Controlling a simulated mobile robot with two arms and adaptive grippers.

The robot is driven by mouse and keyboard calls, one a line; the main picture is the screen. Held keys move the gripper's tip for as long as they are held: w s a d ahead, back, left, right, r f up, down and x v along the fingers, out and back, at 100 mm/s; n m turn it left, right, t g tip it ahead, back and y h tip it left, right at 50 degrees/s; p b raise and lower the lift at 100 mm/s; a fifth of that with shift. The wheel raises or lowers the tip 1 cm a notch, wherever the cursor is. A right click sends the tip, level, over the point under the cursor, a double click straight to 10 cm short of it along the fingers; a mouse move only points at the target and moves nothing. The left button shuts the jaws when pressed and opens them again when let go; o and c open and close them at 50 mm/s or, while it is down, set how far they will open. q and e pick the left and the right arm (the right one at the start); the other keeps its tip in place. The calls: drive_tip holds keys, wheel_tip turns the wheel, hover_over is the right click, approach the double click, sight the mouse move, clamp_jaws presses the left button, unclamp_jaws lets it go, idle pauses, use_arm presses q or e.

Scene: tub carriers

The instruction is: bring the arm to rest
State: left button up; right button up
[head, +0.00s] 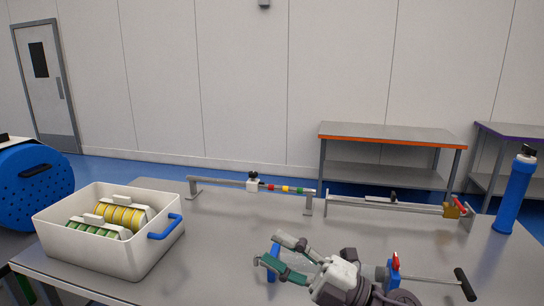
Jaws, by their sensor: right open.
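My right gripper (272,249) is at the lower middle of the head view, above the front part of the grey table (222,235). Its two fingers point to the left and stand apart, with nothing clearly held between them. A small blue part (273,264) shows right by the lower finger; I cannot tell whether they touch. Something pale and clear shows behind the fingers, mostly hidden by the gripper. My left gripper is not in view.
A white tub (108,257) with blue handle and yellow and green reels stands at the table's left. Rails (225,182) cross the back. A blue cylinder (515,192) stands at right, and a black-handled rod (465,284) lies near the gripper. The table's middle is clear.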

drive_tip(key=w+d+f+m+t+h, duration=0.2)
drive_tip(key=d+f+m+t+h, duration=0.2)
drive_tip(key=d+m+t+h, duration=0.45)
drive_tip(key=w+d+f+m+t+h, duration=0.2)
drive_tip(key=d+f+m+t+h, duration=0.3)
drive_tip(key=m, duration=0.7)
drive_tip(key=s+d+f+m+g+h, duration=0.4)
drive_tip(key=f+m+g+h, duration=0.15)
drive_tip(key=f, duration=0.35)
drive_tip(key=s+d+f+m+g+h, duration=0.1)
drive_tip(key=s+f+g, duration=0.6)
drive_tip(key=s, duration=0.5)
drive_tip(key=s+d+f+m+g, duration=0.1)
drive_tip(key=s+f+g, duration=0.5)
drive_tip(key=s+f, duration=0.45)
wheel_tip(320, 180, down, 24)
drive_tip(key=s+g, duration=0.1)
drive_tip(key=s, duration=0.1)
drive_tip(key=s+d+f+g, duration=0.1)
drive_tip(key=s+d+f, duration=0.1)
drive_tip(key=s+f, duration=1.5)
drive_tip(key=shift+d+f, duration=0.3)
drive_tip(key=shift+f, duration=0.05)
